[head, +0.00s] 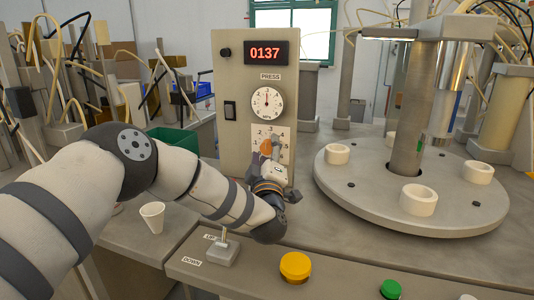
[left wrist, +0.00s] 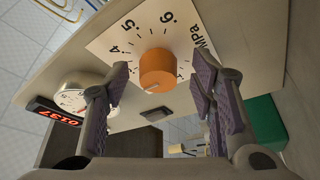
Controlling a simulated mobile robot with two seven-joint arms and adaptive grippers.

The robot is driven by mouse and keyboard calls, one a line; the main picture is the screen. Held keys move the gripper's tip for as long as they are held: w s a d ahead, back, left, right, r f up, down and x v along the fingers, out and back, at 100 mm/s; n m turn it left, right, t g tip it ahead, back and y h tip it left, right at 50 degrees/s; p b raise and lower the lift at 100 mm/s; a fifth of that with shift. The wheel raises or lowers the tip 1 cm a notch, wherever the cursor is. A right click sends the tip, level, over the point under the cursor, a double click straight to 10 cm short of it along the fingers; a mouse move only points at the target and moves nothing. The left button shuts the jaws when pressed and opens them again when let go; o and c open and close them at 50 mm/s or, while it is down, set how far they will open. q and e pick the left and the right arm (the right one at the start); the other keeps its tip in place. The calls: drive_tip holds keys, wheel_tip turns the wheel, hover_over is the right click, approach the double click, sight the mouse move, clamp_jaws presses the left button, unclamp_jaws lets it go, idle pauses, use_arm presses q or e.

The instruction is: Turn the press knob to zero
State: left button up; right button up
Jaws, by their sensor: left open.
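The orange press knob (left wrist: 158,68) sits on a white scale plate (left wrist: 112,46) marked .4, .5, .6 and MPa. A pale mark on the knob points toward the bottom of the left wrist view; the number there cannot be read. In the head view the knob (head: 266,147) is partly hidden by my left gripper (head: 275,157). My left gripper is open, one finger on each side of the knob in the left wrist view; contact is not clear. The PRESS gauge (head: 267,104) above has its needle near upright. My right gripper is not in view.
The panel (head: 228,70) shows 0137 on a red display (head: 265,53) and has a black switch (head: 230,110). A round table (head: 340,185) with white sockets is at right. In front stand a small lever (head: 222,250), an orange button (head: 295,267) and a green button (head: 391,289).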

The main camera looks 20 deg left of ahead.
use_arm(q)
drive_tip(key=shift+r, duration=0.1)
drive_tip(key=c, duration=1.1)
